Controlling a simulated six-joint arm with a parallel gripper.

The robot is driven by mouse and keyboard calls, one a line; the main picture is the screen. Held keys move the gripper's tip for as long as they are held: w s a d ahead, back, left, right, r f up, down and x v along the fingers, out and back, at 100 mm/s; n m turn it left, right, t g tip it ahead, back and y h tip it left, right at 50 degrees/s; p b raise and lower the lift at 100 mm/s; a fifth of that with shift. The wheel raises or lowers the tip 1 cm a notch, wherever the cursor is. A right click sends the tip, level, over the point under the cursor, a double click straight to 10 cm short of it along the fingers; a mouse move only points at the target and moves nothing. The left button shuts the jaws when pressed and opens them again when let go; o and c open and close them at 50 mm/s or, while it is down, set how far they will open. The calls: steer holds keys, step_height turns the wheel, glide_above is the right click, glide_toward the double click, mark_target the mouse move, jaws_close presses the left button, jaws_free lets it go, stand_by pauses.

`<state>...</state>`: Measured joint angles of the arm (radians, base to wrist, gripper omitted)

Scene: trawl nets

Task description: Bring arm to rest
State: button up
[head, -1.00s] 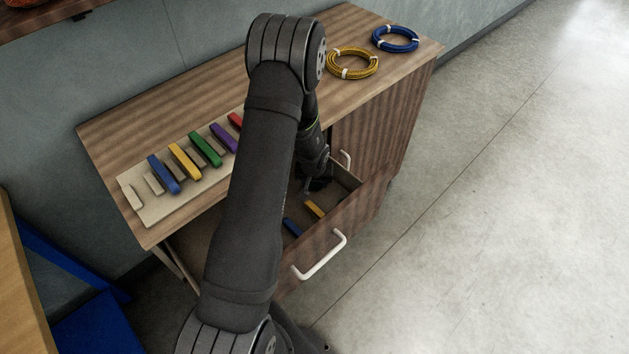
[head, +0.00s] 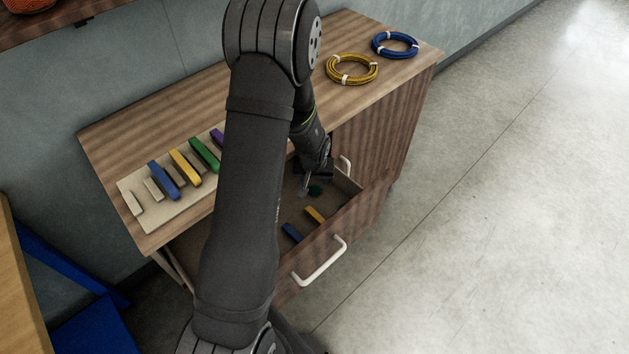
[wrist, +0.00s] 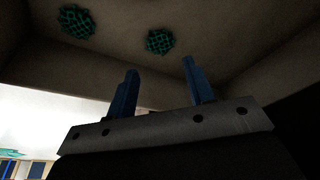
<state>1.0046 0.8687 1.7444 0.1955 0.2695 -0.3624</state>
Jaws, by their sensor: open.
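My gripper (head: 308,188) points down into the open drawer (head: 322,255) of the wooden cabinet, partly hidden by my own arm in the head view. In the wrist view its two blue-grey fingers (wrist: 162,82) stand apart with nothing between them. A dark green netted bundle (head: 316,190) lies in the drawer close to the fingertips. The wrist view shows two such bundles, one (wrist: 159,41) beyond the gap between the fingers and another (wrist: 76,22) farther left, both apart from the fingers.
A blue block (head: 292,233) and a yellow block (head: 315,215) also lie in the drawer. On the cabinet top are a rack (head: 140,207) with several coloured blocks, a yellow coil (head: 352,69) and a blue coil (head: 395,44). Open floor lies to the right.

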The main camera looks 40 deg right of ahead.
mark_target(314, 189)
stand_by(0.4)
steer(key=x, duration=0.7)
steer(key=shift+w+f, duration=0.1)
steer(key=shift+f, duration=0.1)
steer(key=shift+s+d+r, duration=0.1)
steer(key=shift+s+r, duration=0.55)
steer(key=shift+s, duration=0.7)
